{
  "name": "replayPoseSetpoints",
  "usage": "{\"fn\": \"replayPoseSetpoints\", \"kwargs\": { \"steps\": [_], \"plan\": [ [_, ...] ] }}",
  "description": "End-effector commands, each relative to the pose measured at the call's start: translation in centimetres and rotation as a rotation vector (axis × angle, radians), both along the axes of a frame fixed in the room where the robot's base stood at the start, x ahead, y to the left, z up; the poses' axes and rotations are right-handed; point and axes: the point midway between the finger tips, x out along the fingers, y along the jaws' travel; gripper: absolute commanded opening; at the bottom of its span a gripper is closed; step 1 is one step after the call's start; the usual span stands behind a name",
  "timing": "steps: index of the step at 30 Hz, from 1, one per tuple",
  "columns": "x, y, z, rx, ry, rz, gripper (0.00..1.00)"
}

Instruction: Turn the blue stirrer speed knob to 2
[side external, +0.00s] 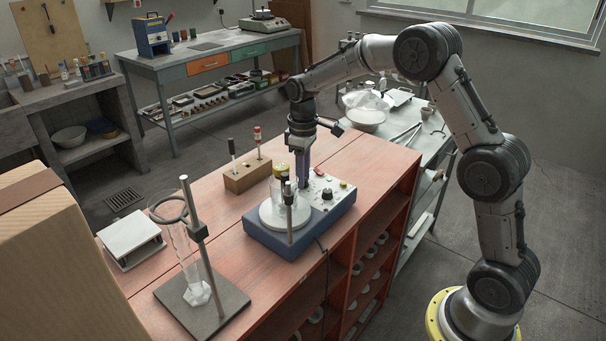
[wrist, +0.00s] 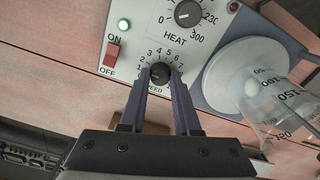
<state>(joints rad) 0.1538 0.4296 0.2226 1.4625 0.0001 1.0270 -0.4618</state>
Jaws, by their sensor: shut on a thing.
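The blue stirrer (side external: 322,219) stands on the red-brown bench with a round pale plate on top. In the wrist view its black speed knob (wrist: 160,76) sits on the white panel (wrist: 133,48), inside a printed number scale above the word SPEED. My gripper (wrist: 160,72) is shut on the speed knob, one finger on each side. The knob's pointer mark is too small and shaded to read. In the side view my gripper (side external: 303,185) reaches down onto the stirrer's panel and hides the knob there.
A glass beaker (wrist: 285,108) stands on the plate. A wooden block (side external: 247,177) and a ring stand (side external: 203,262) stand nearby.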

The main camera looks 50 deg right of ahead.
Motion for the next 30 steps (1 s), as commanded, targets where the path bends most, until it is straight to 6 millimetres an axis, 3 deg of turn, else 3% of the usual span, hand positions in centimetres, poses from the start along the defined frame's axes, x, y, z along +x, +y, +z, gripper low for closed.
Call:
{"fn": "replayPoseSetpoints", "kwargs": {
  "steps": [12, 28, 29, 30],
  "plan": [
    [0.02, -0.03, 0.17, 0.0, -0.002, -0.178, 0.0],
    [0.02, -0.04, 0.2, 0.0, -0.002, -0.199, 0.0],
    [0.02, -0.04, 0.2, 0.0, -0.002, -0.199, 0.36],
    [0.02, -0.04, 0.19, 0.0, -0.002, -0.199, 0.43]
  ]
}}
